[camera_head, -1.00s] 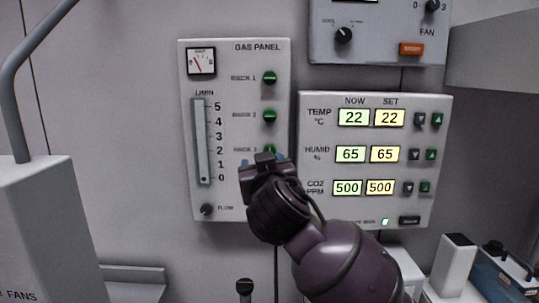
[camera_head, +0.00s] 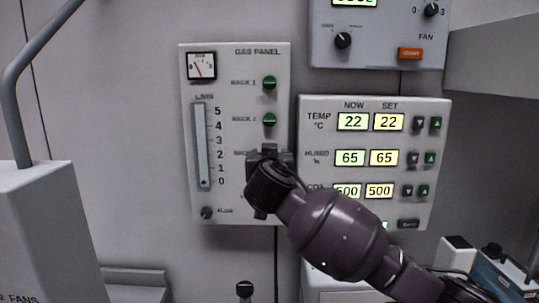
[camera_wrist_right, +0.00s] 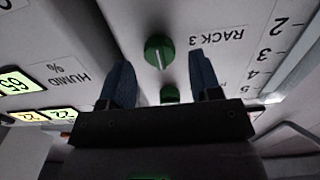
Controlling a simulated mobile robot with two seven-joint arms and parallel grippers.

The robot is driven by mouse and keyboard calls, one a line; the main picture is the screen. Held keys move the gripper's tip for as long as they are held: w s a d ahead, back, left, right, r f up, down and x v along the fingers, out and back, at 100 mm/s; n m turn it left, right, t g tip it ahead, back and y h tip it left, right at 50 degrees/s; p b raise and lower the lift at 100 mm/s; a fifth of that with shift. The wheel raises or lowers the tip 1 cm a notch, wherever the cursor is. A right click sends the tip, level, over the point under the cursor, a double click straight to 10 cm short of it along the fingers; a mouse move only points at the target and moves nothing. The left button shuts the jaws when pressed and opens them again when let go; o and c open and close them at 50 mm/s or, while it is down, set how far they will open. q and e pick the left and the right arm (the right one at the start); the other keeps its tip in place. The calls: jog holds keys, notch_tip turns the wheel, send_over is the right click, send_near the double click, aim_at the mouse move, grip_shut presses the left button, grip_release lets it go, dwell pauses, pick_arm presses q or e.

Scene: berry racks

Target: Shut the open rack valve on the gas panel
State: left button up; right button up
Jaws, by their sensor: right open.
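The gas panel (camera_head: 235,135) hangs on the wall, with a green rack 1 valve (camera_head: 270,83) and a green rack 2 valve (camera_head: 270,119) whose marks look level. The rack 3 valve is hidden behind my right gripper (camera_head: 270,153) in the head view. In the right wrist view, the green rack 3 valve (camera_wrist_right: 158,50) shows beside its upside-down label, its pale mark running across the label's line. My right gripper (camera_wrist_right: 161,62) is open, its two blue fingers apart on either side of the valve; contact cannot be told. My left gripper is out of view.
A climate display panel (camera_head: 440,150) sits close to the right of the gas panel, partly covered by my right arm. A fan control box (camera_head: 375,50) is above it. A flow knob (camera_head: 207,212) is at the gas panel's lower left.

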jog(key=shift+w, duration=0.95)
jog(key=shift+c, duration=0.5)
jog(key=c, duration=0.8)
pick_arm(q)
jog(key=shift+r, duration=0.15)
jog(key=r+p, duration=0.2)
jog(key=p, duration=0.1)
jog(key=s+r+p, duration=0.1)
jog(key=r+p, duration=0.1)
jog(key=p, duration=0.1)
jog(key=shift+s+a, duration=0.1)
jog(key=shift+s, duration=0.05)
pick_arm(e)
jog(key=n, duration=1.8)
jog(key=shift+a+f, duration=0.15)
jog(key=shift+f, duration=0.05)
